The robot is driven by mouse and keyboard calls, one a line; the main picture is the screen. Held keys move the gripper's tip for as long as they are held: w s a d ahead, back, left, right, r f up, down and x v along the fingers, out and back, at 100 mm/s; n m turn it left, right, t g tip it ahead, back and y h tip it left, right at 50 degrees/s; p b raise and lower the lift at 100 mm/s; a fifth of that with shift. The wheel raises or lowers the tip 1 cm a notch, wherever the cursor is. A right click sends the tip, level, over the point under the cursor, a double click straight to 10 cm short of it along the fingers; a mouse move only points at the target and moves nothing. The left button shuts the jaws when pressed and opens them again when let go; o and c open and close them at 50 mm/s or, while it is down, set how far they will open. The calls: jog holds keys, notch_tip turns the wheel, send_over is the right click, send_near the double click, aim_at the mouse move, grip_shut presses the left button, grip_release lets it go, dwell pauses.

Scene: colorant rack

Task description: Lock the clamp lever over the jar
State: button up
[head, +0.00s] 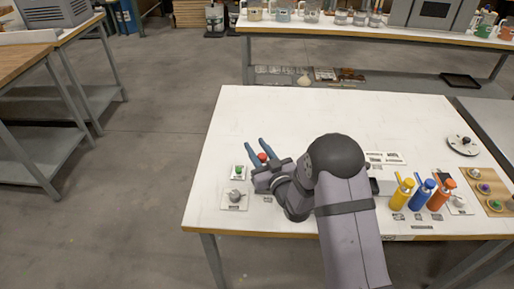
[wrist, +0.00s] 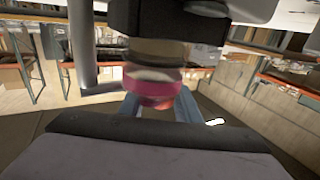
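My gripper (head: 256,142) is over the left part of the white table, its two blue-grey fingers apart with a gap between the tips. The fingers also show in the wrist view (wrist: 157,108). There, a round, blurred jar-like thing (wrist: 152,88) with a pink band and clear-brown upper part shows close by, below a dark block (wrist: 165,20). A grey upright bar (wrist: 82,45) stands left of it; I cannot tell whether it is the clamp lever. In the head view my arm hides much of the table's middle, and no jar or clamp lever can be made out.
A red button (head: 262,157), a green button (head: 238,170) and a grey knob (head: 235,195) sit near my gripper. Yellow (head: 403,194), blue (head: 423,194) and orange (head: 441,195) bottles stand to the right. The table's (head: 245,110) back left is clear.

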aim_at(263, 159)
grip_shut()
jog(key=shift+s+a+n+g+y+b, duration=0.2)
jog(key=shift+s+n+g+y+b, duration=0.4)
jog(key=shift+y, duration=0.4)
jog(key=shift+w, duration=0.1)
jog(key=shift+o, duration=2.4)
grip_release()
jog(key=shift+b+v, duration=0.8)
jog(key=shift+v, duration=2.9)
jog(key=shift+r, duration=0.15)
